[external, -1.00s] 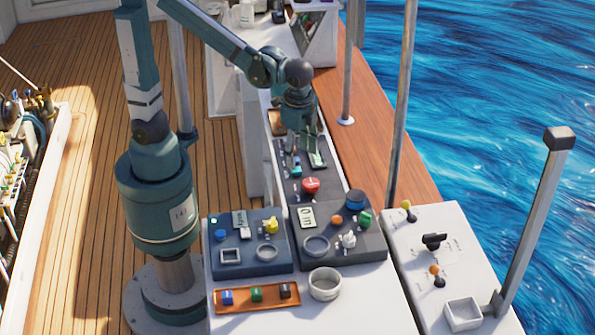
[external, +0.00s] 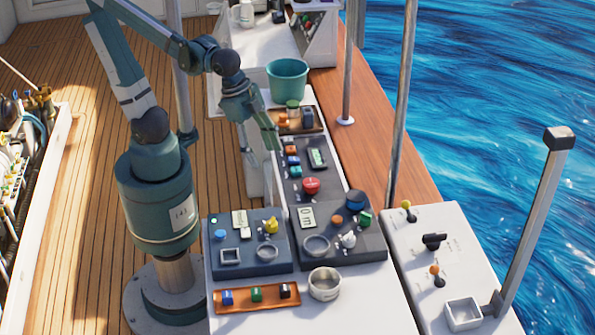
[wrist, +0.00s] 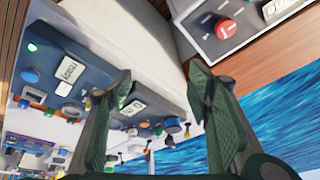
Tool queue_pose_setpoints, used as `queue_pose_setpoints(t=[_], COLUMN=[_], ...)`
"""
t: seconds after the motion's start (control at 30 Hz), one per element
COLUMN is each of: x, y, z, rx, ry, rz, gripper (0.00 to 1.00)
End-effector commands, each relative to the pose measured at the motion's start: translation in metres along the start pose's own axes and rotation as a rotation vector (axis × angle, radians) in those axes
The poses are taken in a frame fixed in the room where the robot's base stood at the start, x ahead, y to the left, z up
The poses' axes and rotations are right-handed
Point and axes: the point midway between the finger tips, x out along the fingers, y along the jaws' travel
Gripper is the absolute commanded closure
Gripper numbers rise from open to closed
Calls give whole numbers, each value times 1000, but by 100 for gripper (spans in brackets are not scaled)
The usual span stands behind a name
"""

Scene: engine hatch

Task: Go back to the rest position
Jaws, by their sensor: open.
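My gripper (external: 260,145) is open and empty in the external view. It hangs in the air at the left edge of the console, beside the dark panel (external: 325,184) that carries a red button (external: 311,185). In the wrist view, the two fingers of my gripper (wrist: 160,78) stand wide apart with nothing between them. The red button (wrist: 226,28) shows at the upper right there. A bluish panel (wrist: 75,72) with a label and knobs lies beyond the left finger. My arm is bent, with its elbow raised.
A teal bucket (external: 288,80) and a brown tray (external: 312,128) with small items stand behind the dark panel. Two control boxes (external: 249,262) (external: 340,255), an orange tray (external: 232,302) and a round bowl (external: 324,284) are in front. Metal poles (external: 402,110) rise at the right.

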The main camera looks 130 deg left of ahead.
Motion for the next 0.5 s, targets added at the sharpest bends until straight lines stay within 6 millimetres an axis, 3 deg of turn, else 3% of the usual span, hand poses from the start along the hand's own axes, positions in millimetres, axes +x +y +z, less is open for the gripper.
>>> queue_pose_setpoints(t=[0.5], x=[-21], y=[46], z=[31], rx=[-13], ry=[198], rz=[49], gripper=[50])
